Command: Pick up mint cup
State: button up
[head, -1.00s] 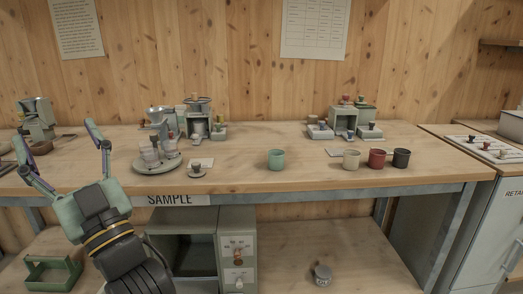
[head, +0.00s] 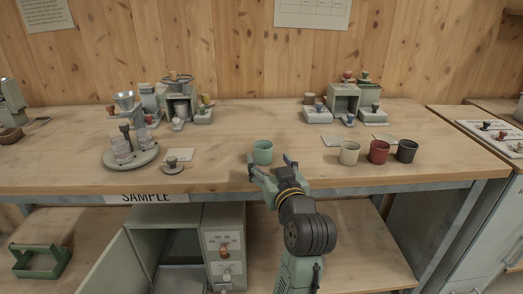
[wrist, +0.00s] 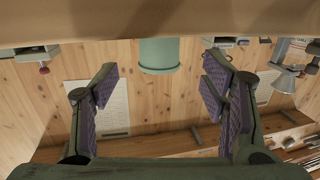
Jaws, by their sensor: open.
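The mint cup (head: 263,152) stands upright on the bench top, near the middle of the head view. My gripper (head: 271,164) is open and empty on the near side of the cup, by the bench's front edge. In the wrist view, which shows the scene upside down, the cup (wrist: 159,55) is centred sideways between the two purple-padded fingers of my gripper (wrist: 160,88). The cup appears beyond the fingertips and not between the pads. No contact with it is visible.
A cream cup (head: 349,153), a red cup (head: 379,151) and a black cup (head: 407,151) stand to the right on the bench (head: 230,180). A round tray (head: 131,157) with jars is at the left. Small machines stand behind. An open cabinet door (head: 108,262) is below.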

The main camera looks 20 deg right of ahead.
aim_at(266, 153)
jog(key=w, duration=0.2)
jog(key=w+p, duration=0.1)
jog(key=w, duration=0.3)
jog(key=shift+w+d+r+p, duration=0.1)
jog(key=shift+d+p, duration=0.15)
jog(key=shift+p, duration=0.15)
jog(key=shift+w+d, duration=0.1)
jog(key=shift+w, duration=0.4)
jog(key=shift+c, duration=0.4)
jog(key=c, duration=1.1)
jog(key=shift+o, duration=0.2)
